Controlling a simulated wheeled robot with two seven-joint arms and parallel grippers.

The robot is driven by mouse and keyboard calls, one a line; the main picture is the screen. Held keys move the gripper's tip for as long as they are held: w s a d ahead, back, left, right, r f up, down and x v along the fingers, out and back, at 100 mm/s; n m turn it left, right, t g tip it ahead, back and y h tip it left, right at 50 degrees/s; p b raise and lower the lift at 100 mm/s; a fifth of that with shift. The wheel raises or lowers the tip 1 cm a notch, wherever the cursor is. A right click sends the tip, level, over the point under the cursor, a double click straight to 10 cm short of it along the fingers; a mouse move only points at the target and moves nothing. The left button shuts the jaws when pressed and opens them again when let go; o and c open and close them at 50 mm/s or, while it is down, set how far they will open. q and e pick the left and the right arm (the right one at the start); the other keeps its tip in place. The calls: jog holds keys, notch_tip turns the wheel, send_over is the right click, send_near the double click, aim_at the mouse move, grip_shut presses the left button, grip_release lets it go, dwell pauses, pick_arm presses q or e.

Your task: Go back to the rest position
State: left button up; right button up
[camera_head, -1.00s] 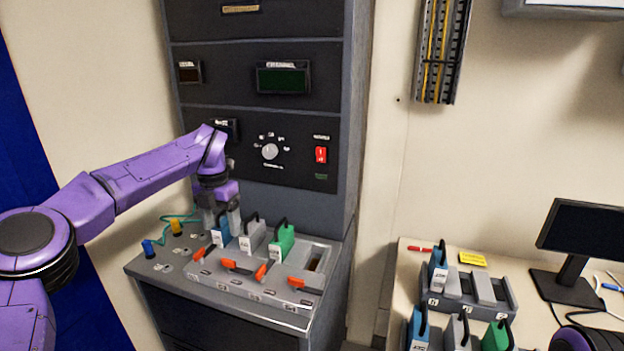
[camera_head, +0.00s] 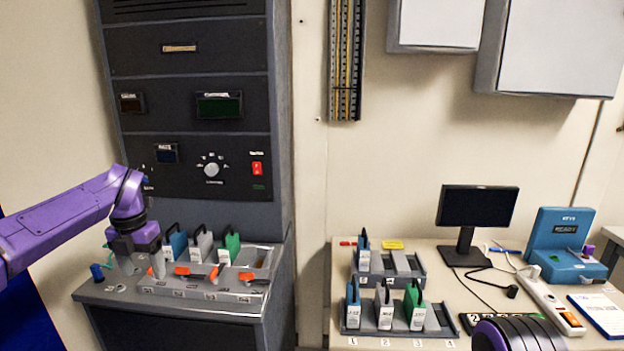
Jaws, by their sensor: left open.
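My left gripper (camera_head: 140,262) hangs fingers-down over the left part of the cabinet's sloped ledge (camera_head: 215,308). It is open, and I see nothing between its fingers. It is left of a blue module (camera_head: 175,245) that stands in the ledge's slotted holder, close to it in the picture. A grey module (camera_head: 201,246) and a green module (camera_head: 230,247) stand further right. The purple left arm (camera_head: 70,220) reaches in from the left edge. Part of my right arm shows at the bottom right; its gripper is out of view.
The dark rack (camera_head: 190,60) rises behind the ledge. On the right, a table (camera_head: 470,285) holds two module racks (camera_head: 400,331), a monitor (camera_head: 478,208), a blue device (camera_head: 566,245) and a power strip (camera_head: 550,300). A gap separates cabinet and table.

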pick_arm(q)
notch_tip(320, 180, down, 9)
jog(key=w+m+t+y, duration=0.2)
jog(key=m+t+y, duration=0.1)
jog(key=m+y, duration=0.3)
jog(key=s+d+f+m+t, duration=0.1)
jog(key=s+d+f+m, duration=0.25)
jog(key=f, duration=0.25)
jog(key=s+d+f+m+t, duration=0.2)
jog(key=f+m, duration=0.2)
jog(key=f, duration=0.1)
jog(key=s+d+f+m+t, duration=0.1)
jog(key=s+d+f+m, duration=0.15)
jog(key=f, duration=0.35)
jog(key=s+d+f+m+h, duration=0.25)
jog(key=s+f+m, duration=0.55)
jog(key=s, duration=0.5)
jog(key=s+a+f+m+g, duration=0.1)
jog(key=s+f+m+g, duration=0.1)
jog(key=s, duration=0.8)
jog(key=s+a+f+m+g, duration=0.2)
jog(key=s+f, duration=0.1)
jog(key=s, duration=0.7)
jog(key=shift+s+a+m, duration=0.15)
jog(key=shift+s+m, duration=0.05)
jog(key=shift+m, duration=0.2)
